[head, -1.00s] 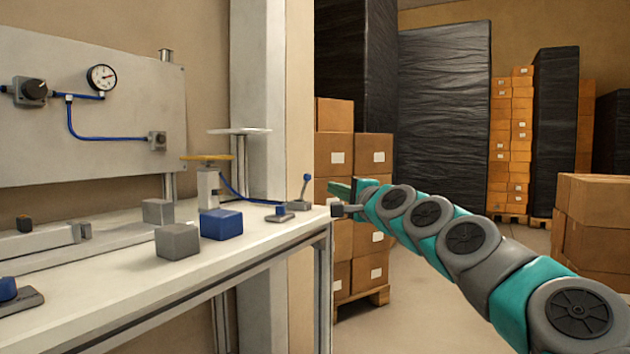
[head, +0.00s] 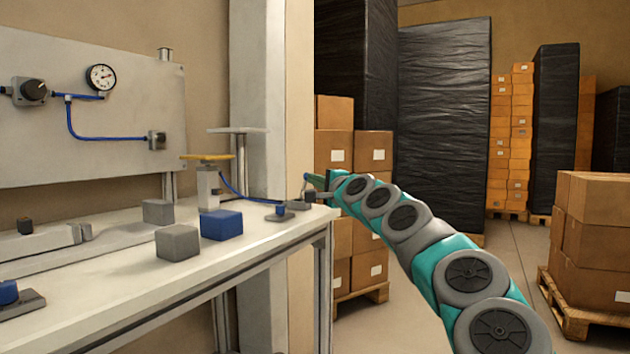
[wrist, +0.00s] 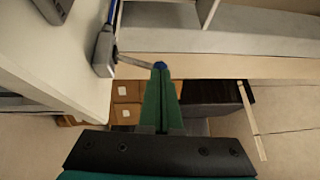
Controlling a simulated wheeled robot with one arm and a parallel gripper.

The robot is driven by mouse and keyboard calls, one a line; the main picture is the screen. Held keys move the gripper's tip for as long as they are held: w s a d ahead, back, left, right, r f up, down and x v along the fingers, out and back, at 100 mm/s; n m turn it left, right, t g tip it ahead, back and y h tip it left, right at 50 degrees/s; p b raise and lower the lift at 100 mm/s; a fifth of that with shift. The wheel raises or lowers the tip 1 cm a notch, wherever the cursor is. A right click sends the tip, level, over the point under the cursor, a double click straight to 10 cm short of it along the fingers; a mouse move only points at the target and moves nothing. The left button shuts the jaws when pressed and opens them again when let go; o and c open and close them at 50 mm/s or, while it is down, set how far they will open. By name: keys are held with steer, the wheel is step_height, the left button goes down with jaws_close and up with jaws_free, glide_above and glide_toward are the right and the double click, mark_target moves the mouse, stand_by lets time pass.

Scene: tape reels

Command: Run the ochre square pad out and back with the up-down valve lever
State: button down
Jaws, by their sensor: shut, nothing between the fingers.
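The ochre pad (head: 207,157) sits on top of a pale upright cylinder on the bench, and a blue hose runs from that cylinder toward the valve. The valve's grey base (head: 284,213) is at the bench's right end. My gripper (head: 310,184) is shut and empty at the lever's end. In the wrist view its green fingertips (wrist: 160,72) are right at the knob; I cannot tell whether they touch.
A blue block (head: 221,224) and grey blocks (head: 177,242) stand on the bench (head: 130,285). A second blue-knobbed control (head: 10,294) is at lower left. Stacked cartons (head: 342,150) are behind my arm.

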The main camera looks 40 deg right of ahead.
stand_by(0.4)
steer(key=shift+w+r+n+g+p, duration=0.3)
steer(key=shift+r+g+p, duration=0.2)
steer(key=shift+p, duration=0.45)
steer(key=s+a+r+n+g+p, duration=0.1)
steer(key=s+a+r, duration=0.1)
steer(key=s, duration=0.3)
steer(key=s+a+r+g+p, duration=0.1)
steer(key=s+a+r, duration=0.1)
steer(key=s+r, duration=0.3)
steer(key=shift+a+n+g, duration=0.25)
steer(key=shift+n+g, duration=0.15)
